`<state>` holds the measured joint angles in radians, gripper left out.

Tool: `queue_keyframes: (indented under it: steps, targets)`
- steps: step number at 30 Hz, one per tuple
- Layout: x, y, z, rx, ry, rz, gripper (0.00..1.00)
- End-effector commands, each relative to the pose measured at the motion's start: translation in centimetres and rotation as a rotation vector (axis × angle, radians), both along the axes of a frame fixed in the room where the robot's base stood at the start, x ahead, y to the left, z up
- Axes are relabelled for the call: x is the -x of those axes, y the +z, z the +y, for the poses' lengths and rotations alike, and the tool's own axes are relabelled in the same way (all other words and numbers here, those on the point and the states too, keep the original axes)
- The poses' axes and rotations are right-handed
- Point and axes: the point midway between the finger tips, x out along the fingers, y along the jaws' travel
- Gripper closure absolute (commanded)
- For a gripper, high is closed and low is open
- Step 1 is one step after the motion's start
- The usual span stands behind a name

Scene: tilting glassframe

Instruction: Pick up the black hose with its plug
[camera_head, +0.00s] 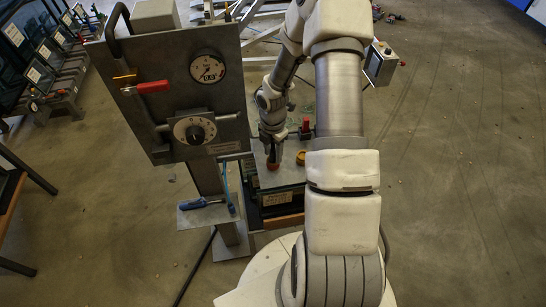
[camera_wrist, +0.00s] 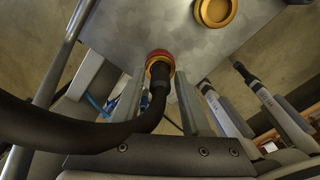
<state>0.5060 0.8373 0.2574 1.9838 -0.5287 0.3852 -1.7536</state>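The black hose (camera_wrist: 95,135) curves in from the left edge of the wrist view and bends up to its plug (camera_wrist: 158,75). The plug's end meets a red and yellow ring (camera_wrist: 160,59) at the metal plate; whether it is seated in it I cannot tell. My gripper (camera_wrist: 162,88) has one finger on each side of the plug, with gaps visible, so it looks open around it. In the head view my gripper (camera_head: 272,150) points down over the plate, and a red-orange spot (camera_head: 272,165) shows at its tip. The hose is not clearly visible there.
A yellow ring (camera_wrist: 215,10) lies on the plate (camera_wrist: 225,45) nearby; it also shows in the head view (camera_head: 301,157). A grey panel (camera_head: 165,90) with gauge and red lever stands left of my arm. A blue-handled tool (camera_head: 203,203) lies on a low shelf.

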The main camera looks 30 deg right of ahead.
Motion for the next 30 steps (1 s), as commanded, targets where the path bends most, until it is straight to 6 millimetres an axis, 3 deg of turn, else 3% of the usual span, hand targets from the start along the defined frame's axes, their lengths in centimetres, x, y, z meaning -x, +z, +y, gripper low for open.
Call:
queue_keyframes:
  steps: [1,7,22,30]
  targets:
    - [0.0,0.0,0.0,0.0,0.0,0.0,0.64]
    - [0.0,0.0,0.0,0.0,0.0,0.0,1.0]
    - [0.0,0.4,0.0,0.0,0.0,-0.001,1.0]
    - [-0.1,3.3,0.0,0.0,-0.001,-0.004,1.0]
